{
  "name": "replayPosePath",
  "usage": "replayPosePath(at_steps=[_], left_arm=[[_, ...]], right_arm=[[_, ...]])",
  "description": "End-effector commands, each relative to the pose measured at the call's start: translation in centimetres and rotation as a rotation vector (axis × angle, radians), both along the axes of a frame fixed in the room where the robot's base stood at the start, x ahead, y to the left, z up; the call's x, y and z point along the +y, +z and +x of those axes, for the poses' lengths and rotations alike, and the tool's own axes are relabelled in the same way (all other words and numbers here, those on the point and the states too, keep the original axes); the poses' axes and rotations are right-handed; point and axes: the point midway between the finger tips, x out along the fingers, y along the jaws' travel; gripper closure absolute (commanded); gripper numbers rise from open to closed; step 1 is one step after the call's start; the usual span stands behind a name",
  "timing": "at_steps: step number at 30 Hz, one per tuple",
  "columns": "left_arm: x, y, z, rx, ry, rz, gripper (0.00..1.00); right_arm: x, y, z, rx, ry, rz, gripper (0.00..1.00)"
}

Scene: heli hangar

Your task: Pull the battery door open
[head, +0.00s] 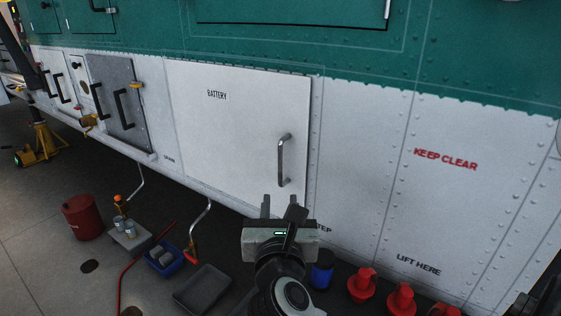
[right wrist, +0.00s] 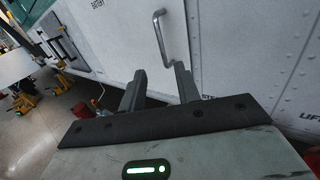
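The battery door (head: 225,130) is a large white panel labelled BATTERY on the helicopter's lower side, and it sits flush and shut. Its handle (head: 283,160) is a grey metal upright bar near the door's right edge. The handle also shows in the right wrist view (right wrist: 162,38), beyond the fingertips. My right gripper (head: 283,207) is just below the handle in the head view, apart from it. Its two fingers are spread with nothing between them, as the right wrist view (right wrist: 158,75) shows.
Grey panel doors with black handles (head: 125,108) are to the left. On the floor are a red bucket (head: 83,217), a blue bin (head: 165,258), a black tray (head: 202,289), a blue can (head: 321,276) and several red items (head: 362,286). A yellow jack (head: 42,146) stands far left.

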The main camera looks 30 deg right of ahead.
Motion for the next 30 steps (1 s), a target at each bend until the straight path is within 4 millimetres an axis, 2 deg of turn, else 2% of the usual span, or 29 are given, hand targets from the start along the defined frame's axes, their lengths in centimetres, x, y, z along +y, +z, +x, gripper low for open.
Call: replayPosePath(at_steps=[6,18,24,30], left_arm=[[0.1,1.0,0.1,-0.008,0.001,0.001,1.0],[0.3,1.2,-0.1,0.005,0.008,0.006,1.0],[0.2,1.2,-0.1,0.006,0.012,0.003,1.0],[0.3,1.1,-0.1,0.008,0.013,0.004,1.0]], right_arm=[[-2.6,0.4,3.6,-0.002,-0.003,-0.01,0.68],[-7.1,0.3,10.3,0.0,-0.003,-0.009,0.68],[-8.0,0.1,11.9,0.001,-0.001,-0.009,0.68],[-8.3,0.1,12.2,0.0,0.0,-0.007,0.68]])
